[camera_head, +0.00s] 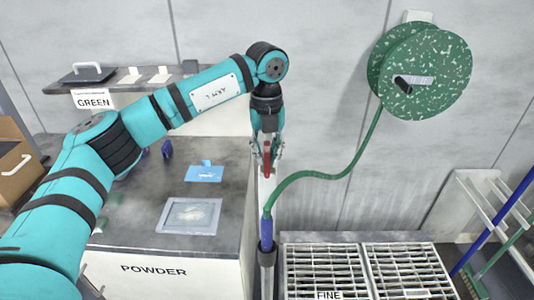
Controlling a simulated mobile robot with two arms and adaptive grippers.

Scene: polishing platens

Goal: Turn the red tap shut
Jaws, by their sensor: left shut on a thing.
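The red tap (267,160) sits near the top of an upright pipe at the right edge of the dark-topped cabinet. Its red handle stands roughly upright in the picture. My left gripper (267,153) comes down from above and is shut on the red tap, with a finger on each side of it. The fingers hide part of the tap. A green hose (320,175) runs from a blue connector (266,232) below the tap up to a green speckled reel (430,75) on the wall. My right gripper is not in view.
The cabinet labelled POWDER (155,270) carries a grey framed plate (190,216) and a blue card (204,172). Slatted grates (325,268) lie right of the pipe. A white rack (490,215) with long handles stands at the far right. A brown box (15,165) is at left.

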